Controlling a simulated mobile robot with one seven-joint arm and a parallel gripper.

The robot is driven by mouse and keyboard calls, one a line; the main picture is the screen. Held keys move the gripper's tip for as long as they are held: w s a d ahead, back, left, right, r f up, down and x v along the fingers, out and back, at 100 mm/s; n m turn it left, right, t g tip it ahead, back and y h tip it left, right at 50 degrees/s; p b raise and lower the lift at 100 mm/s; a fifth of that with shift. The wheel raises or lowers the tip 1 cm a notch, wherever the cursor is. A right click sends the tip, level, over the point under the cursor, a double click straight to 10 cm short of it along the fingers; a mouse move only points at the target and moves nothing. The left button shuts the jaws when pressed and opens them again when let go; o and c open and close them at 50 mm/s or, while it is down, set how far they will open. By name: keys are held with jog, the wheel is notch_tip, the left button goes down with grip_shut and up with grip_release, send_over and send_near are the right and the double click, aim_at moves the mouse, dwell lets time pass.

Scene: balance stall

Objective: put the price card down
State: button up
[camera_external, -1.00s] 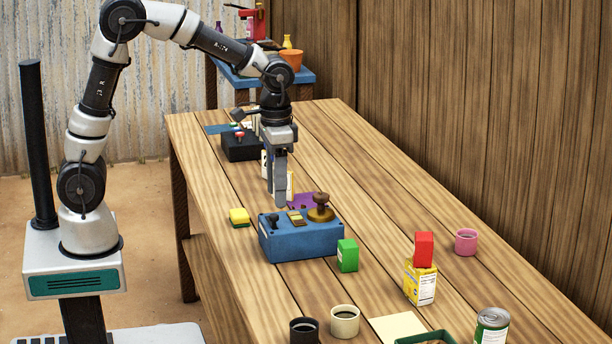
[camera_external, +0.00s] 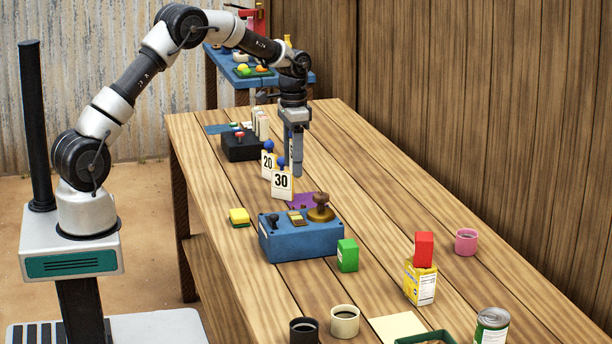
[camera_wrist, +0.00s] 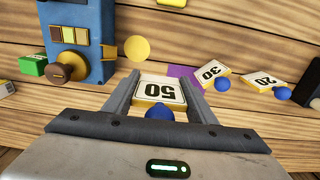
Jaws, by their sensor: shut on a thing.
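My gripper (camera_external: 296,172) points down above the table, right of and behind the standing cards. In the wrist view my gripper (camera_wrist: 160,80) is shut on a white price card marked 50 (camera_wrist: 160,90), with a blue ball (camera_wrist: 159,112) at its near end. The 50 card is hidden in the external view, and I cannot tell whether it touches the table. Two similar cards with blue balls stand on the table: the 30 card (camera_external: 281,184) and, behind it, the 20 card (camera_external: 267,166). The 30 card (camera_wrist: 211,72) and 20 card (camera_wrist: 262,83) lie right of the fingers in the wrist view.
A blue box (camera_external: 300,242) with a lever and a brass knob stands in front, by a purple patch (camera_external: 303,201). A black box (camera_external: 240,150) is behind the cards.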

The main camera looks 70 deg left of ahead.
notch_tip(320, 180, down, 12)
jog(key=shift+r+b, duration=0.15)
jog(key=shift+b, duration=0.2)
jog(key=o, duration=1)
jog(key=shift+o, duration=0.2)
